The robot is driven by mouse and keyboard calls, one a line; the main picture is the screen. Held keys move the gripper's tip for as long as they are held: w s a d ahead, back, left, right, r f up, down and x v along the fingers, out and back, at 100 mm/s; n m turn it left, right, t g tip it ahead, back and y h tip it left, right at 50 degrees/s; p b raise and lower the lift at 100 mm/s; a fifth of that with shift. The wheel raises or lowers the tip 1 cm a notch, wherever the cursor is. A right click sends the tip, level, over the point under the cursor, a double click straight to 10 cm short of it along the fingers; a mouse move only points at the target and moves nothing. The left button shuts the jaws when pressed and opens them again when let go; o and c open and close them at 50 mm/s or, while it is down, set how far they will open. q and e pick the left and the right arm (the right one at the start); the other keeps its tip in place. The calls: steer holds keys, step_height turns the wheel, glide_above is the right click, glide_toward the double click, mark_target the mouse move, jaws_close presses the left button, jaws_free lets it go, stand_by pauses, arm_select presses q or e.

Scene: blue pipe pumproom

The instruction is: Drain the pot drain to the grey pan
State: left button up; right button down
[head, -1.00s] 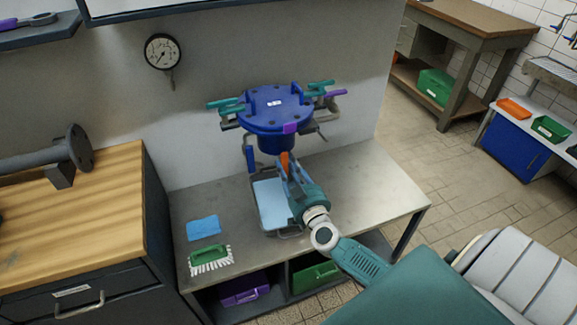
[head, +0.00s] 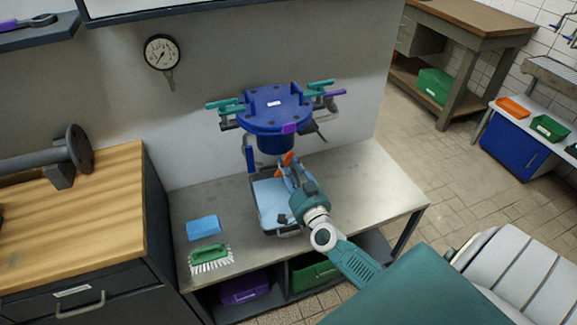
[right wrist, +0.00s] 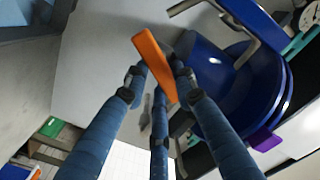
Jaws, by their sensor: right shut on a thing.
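The blue pot (head: 274,110) with its lid hangs against the wall above the metal table. In the right wrist view the pot (right wrist: 235,85) fills the right side. An orange drain handle (head: 285,160) shows below the pot; it also shows close up in the right wrist view (right wrist: 151,62). My right gripper (head: 288,170) is shut on the orange handle, its blue fingers around it. The grey pan (head: 283,234) stands on the table under the pot, with a light blue inside, partly hidden by my right gripper and arm. My left gripper is out of view.
A blue cloth (head: 203,227) and a green brush (head: 210,256) lie on the table left of the pan. The table's right part (head: 380,185) is clear. A wooden-topped cabinet (head: 80,215) stands at the left.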

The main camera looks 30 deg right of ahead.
steer(key=m+b, duration=0.1)
steer(key=m, duration=0.3)
steer(key=m+b, duration=0.1)
steer(key=m, duration=0.3)
steer(key=f+m+b, duration=0.1)
steer(key=m, duration=0.3)
steer(key=shift+f, duration=0.1)
stand_by(0.4)
steer(key=c, duration=1.4)
jaws_free()
steer(key=shift+s, duration=0.1)
steer(key=v, duration=1.2)
steer(key=shift+a, duration=0.1)
